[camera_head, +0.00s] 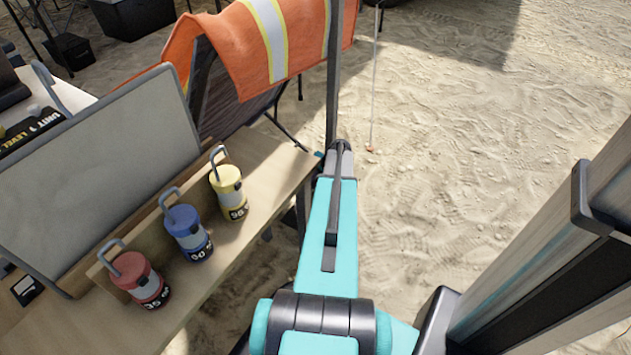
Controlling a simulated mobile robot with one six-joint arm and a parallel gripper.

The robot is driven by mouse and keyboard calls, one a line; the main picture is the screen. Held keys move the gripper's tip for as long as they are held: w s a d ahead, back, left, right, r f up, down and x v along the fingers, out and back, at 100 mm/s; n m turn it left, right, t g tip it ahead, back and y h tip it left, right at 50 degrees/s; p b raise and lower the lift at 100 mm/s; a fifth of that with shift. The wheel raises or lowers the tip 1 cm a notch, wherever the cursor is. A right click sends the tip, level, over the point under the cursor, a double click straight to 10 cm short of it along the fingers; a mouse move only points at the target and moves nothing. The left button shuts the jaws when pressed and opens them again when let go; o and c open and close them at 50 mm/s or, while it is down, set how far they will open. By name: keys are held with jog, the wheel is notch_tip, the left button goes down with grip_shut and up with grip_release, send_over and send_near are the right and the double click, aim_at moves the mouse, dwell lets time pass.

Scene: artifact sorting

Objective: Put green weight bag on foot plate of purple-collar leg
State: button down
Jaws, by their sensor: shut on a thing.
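No green weight bag, purple collar or foot plate shows in the head view. My teal arm reaches forward from the bottom centre, and its far end is at the foot of a dark upright pole (334,75) as seen here. My gripper and anything in it are not visible; the arm hides what lies beyond its end. Whether the pole is a leg with a collar cannot be told. A red bag-like canister (140,279), a blue one (187,233) and a yellow one (229,191), each with a grey handle, stand on the table at left.
The wooden table (265,165) runs along my left, with a grey panel (100,175) on it. An orange vest-like cloth (270,45) hangs behind. A thin line meets the sand at a small red peg (371,149). Open sand (480,150) lies right of my arm.

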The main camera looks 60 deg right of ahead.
dwell(0.4)
jog(key=shift+f+b, duration=0.9)
jog(key=shift+f, duration=1.65)
jog(key=c, duration=1.7)
grip_release()
jog(key=shift+f, duration=0.1)
jog(key=shift+c, duration=0.2)
jog(key=p+v, duration=0.3)
jog(key=v, duration=0.9)
jog(key=shift+s, duration=0.1)
